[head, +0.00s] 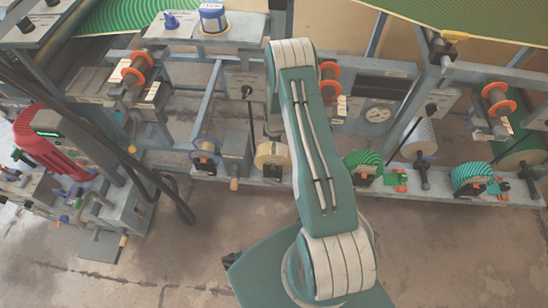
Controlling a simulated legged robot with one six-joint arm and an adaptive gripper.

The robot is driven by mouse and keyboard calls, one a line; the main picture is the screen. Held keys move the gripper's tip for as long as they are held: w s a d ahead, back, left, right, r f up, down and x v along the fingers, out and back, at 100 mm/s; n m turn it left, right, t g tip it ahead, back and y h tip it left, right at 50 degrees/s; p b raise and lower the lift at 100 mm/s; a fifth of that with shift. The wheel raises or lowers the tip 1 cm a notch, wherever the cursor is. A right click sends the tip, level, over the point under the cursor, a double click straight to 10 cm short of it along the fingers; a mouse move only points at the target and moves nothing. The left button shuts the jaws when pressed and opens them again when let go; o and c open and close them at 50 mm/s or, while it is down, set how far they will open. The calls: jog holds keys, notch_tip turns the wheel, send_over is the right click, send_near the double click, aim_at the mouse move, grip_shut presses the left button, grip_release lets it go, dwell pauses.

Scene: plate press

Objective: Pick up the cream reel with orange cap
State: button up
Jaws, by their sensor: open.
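A cream reel (270,153) sits on the low rail in the middle of the head view, just left of my arm. A small dark and orange part shows at its front lower side; it is too small to tell clearly whether this is the cap. My arm rises from the bottom of the view and bends over at the top beside the machine frame. My gripper is hidden behind the arm, so its place relative to the reel cannot be seen.
On the same rail, a blue-rimmed reel (206,152) stands to the left, with a grey box (236,155) between. A green reel (364,164) and a teal striped reel (471,177) stand to the right. The concrete floor (205,250) in front is clear.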

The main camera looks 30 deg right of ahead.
aim_at(274, 158)
notch_tip(274, 158, down, 6)
jog(key=shift+a+f, duration=0.1)
jog(key=shift+a, duration=0.05)
dwell(0.3)
jog(key=c, duration=1.1)
